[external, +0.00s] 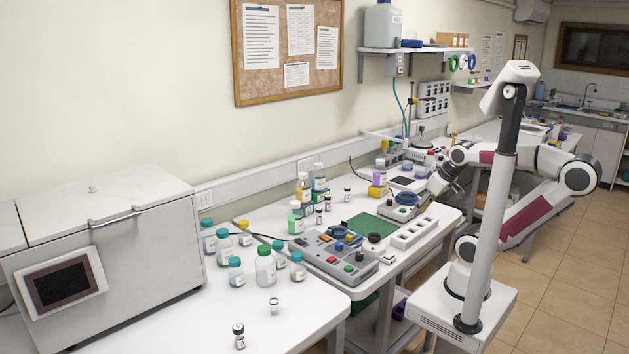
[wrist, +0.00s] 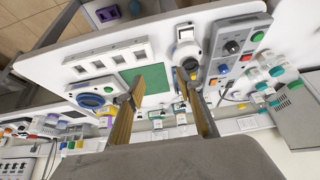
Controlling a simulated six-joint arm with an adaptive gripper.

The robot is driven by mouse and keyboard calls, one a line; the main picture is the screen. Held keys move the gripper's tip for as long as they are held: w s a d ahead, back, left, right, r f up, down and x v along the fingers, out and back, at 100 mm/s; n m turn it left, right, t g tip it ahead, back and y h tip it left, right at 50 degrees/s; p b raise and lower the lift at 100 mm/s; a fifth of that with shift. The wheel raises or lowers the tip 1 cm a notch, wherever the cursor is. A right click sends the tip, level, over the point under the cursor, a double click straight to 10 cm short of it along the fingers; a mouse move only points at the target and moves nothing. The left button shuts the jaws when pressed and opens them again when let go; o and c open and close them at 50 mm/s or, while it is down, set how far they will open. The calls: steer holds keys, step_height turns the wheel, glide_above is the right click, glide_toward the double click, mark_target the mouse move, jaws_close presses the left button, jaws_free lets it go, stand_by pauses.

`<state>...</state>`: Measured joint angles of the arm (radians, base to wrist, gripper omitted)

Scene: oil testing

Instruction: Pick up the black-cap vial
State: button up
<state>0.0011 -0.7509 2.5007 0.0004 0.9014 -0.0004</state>
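Several small black-cap vials show in the external view. One (external: 239,336) stands alone upright at the front of the near bench. Others stand further back, one (external: 347,195) near the wall and two more (external: 319,215) (external: 327,203) beside the bottles. I cannot tell which one the task means. My gripper (external: 443,181) is above the far part of the middle bench, well apart from these vials. In the wrist view my gripper (wrist: 159,76) is open, with nothing between its fingers, over the green mat (wrist: 154,76). Vials there are too small to identify surely.
A grey control box (external: 335,256) with coloured buttons sits beside a white slotted tray (external: 413,232). Several teal-capped bottles (external: 265,266) and a green-capped bottle (external: 295,218) crowd the bench. A large white machine (external: 150,250) is at left. The near bench front is mostly clear.

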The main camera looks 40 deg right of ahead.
steer(key=shift+o, duration=0.7)
steer(key=shift+w, duration=0.1)
steer(key=w+f+t, duration=0.2)
steer(key=w+t, duration=0.2)
steer(key=w, duration=1.8)
steer(key=n+t+y, duration=0.2)
steer(key=t+y, duration=0.1)
glide_toward(319, 209)
steer(key=w, duration=0.1)
steer(key=shift+w+a+f+t, duration=0.4)
steer(key=shift+w+f, duration=0.15)
steer(key=shift+f, duration=0.2)
steer(key=shift+w, duration=0.1)
steer(key=shift+x, duration=1.2)
